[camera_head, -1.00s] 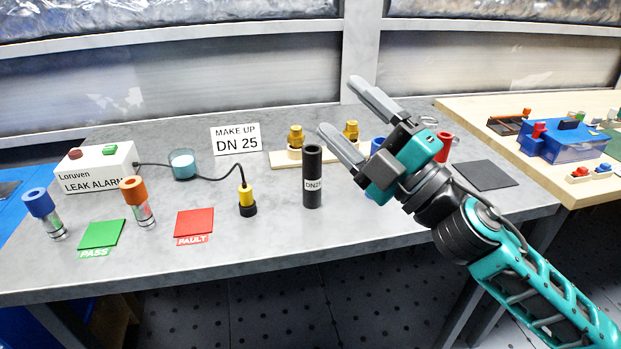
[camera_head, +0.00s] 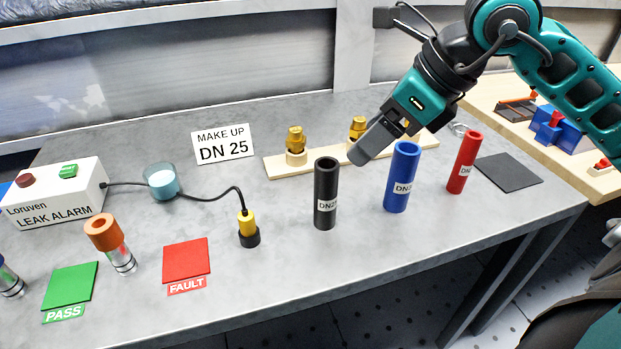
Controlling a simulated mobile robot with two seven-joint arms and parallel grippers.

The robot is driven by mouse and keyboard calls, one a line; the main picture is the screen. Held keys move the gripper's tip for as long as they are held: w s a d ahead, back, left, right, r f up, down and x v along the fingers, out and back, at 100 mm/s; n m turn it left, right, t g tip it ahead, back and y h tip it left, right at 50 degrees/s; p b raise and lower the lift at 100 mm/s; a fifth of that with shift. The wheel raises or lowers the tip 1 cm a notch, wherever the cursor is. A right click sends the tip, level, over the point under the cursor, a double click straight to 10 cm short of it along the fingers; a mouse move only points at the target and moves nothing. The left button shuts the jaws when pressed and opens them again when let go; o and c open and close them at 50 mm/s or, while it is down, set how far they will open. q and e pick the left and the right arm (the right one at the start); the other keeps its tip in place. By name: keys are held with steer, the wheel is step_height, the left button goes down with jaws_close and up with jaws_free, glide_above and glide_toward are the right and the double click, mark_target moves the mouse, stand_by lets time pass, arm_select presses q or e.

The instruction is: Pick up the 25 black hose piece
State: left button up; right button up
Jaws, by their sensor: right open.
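The black hose piece (camera_head: 326,196) stands upright on the grey table, with a white label that reads "DN2" and is cut off at its edge. Its open top faces up. My right gripper (camera_head: 364,151) hangs above and to the right of the hose, apart from it, its dark fingers pointing down and left. It is open and holds nothing; seen from the side, its fingers overlap. My left gripper is not in view.
A blue hose (camera_head: 402,178) and a red hose (camera_head: 464,163) stand to the right. A wooden strip (camera_head: 274,166) with brass fittings lies behind. A yellow-and-black probe (camera_head: 248,229) stands left, with a red FAULT pad (camera_head: 187,260) beyond it. The table in front is clear.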

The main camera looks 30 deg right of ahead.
mark_target(335, 172)
steer(key=p+x, duration=0.1)
steer(key=x, duration=0.5)
steer(key=shift+s+f, duration=0.1)
steer(key=shift+x, duration=3.3)
steer(key=shift+a, duration=0.1)
steer(key=shift+c, duration=0.2)
steer(key=c, duration=1.1)
